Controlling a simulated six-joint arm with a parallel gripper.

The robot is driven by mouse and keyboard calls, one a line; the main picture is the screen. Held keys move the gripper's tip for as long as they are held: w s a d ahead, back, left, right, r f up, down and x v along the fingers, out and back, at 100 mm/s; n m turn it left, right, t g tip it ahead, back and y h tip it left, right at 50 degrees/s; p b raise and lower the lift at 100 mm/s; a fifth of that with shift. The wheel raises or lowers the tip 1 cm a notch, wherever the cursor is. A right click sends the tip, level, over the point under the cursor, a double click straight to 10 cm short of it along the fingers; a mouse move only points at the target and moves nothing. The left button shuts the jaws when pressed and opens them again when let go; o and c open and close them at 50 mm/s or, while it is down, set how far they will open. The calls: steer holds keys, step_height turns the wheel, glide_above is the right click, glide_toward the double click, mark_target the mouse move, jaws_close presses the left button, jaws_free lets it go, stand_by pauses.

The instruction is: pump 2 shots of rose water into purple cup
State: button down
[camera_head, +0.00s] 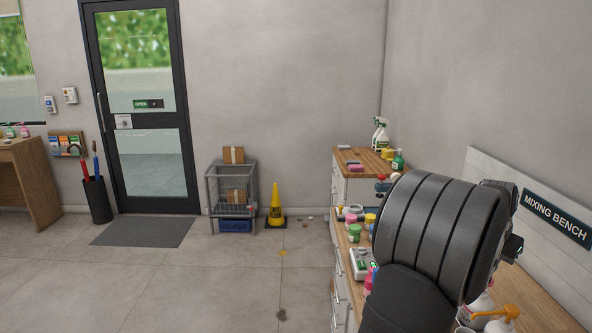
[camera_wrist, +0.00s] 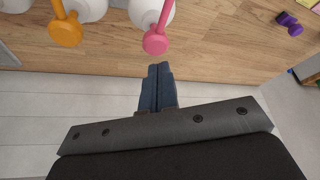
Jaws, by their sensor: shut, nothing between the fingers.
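In the wrist view, my gripper (camera_wrist: 158,72) is shut and empty, pointing at the bench edge. Just beyond its tips is a pink pump head (camera_wrist: 155,42) on a white bottle (camera_wrist: 150,12). The tips look close to the pink head, but I cannot tell the height gap. An orange pump head (camera_wrist: 66,32) on another white bottle is to the left. No label is readable, so I cannot tell which holds rose water. Small purple objects (camera_wrist: 290,22) lie at the upper right; I cannot tell whether one is the purple cup.
The wooden mixing bench (camera_wrist: 215,50) runs across the wrist view, with pale drawer fronts below its edge. In the head view, an orange pump bottle (camera_head: 506,314) stands at the lower right, and jars and a scale (camera_head: 362,262) crowd the bench left of my arm. The floor is mostly open.

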step_height(320, 180, up, 5)
steer(key=shift+r, duration=0.15)
stand_by(0.3)
steer(key=shift+f, duration=3.5)
